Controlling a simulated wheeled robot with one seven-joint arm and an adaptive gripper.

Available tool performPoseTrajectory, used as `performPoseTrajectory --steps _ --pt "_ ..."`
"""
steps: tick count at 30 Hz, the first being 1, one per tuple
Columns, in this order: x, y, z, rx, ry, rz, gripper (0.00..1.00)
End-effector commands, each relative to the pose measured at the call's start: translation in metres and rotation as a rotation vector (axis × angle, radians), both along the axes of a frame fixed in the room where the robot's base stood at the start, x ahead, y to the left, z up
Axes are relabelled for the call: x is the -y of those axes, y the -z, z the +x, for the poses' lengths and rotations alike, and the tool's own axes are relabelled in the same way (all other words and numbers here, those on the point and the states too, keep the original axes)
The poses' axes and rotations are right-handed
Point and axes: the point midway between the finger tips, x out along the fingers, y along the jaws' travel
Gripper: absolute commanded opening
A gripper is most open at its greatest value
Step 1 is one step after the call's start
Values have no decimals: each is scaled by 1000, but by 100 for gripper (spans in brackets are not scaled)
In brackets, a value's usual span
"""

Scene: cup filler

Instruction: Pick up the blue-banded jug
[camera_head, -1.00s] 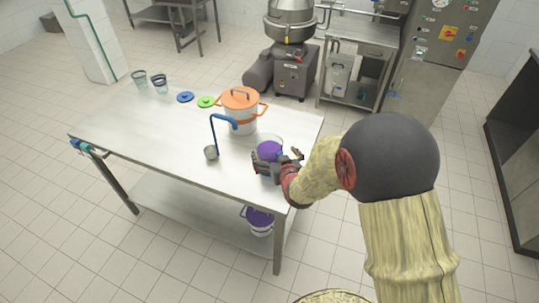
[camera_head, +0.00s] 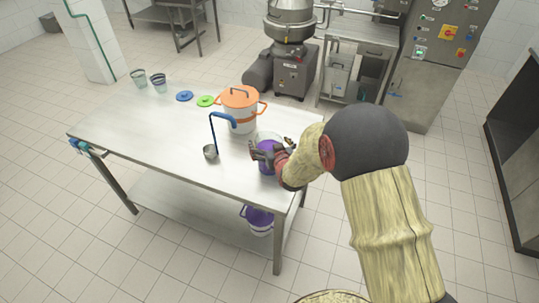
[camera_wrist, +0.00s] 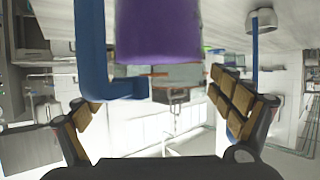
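A clear jug with purple contents (camera_head: 267,168) stands near the right end of the steel table; no blue band is clear on it. My gripper (camera_head: 262,152) is at this jug and covers part of it. In the wrist view, which looks upside down, my gripper (camera_wrist: 160,105) is open, fingers wide apart. The purple body (camera_wrist: 158,30) and a thick blue bent bar (camera_wrist: 92,50), apparently the jug's handle, show ahead between the fingers. I cannot tell whether a finger touches them.
A ladle (camera_head: 211,152) with a blue handle stands left of the jug. An orange-lidded pot (camera_head: 240,105) is behind. Blue (camera_head: 184,96) and green (camera_head: 205,100) lids and two cups (camera_head: 139,78) lie farther left. A purple-topped bucket (camera_head: 258,220) is on the lower shelf.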

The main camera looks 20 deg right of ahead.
Motion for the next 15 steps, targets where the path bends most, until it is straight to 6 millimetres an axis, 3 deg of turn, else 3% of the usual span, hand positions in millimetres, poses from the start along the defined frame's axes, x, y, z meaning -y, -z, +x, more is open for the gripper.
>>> performPoseTrajectory --steps 15 --pt "0 0 0 0 0 0 61"
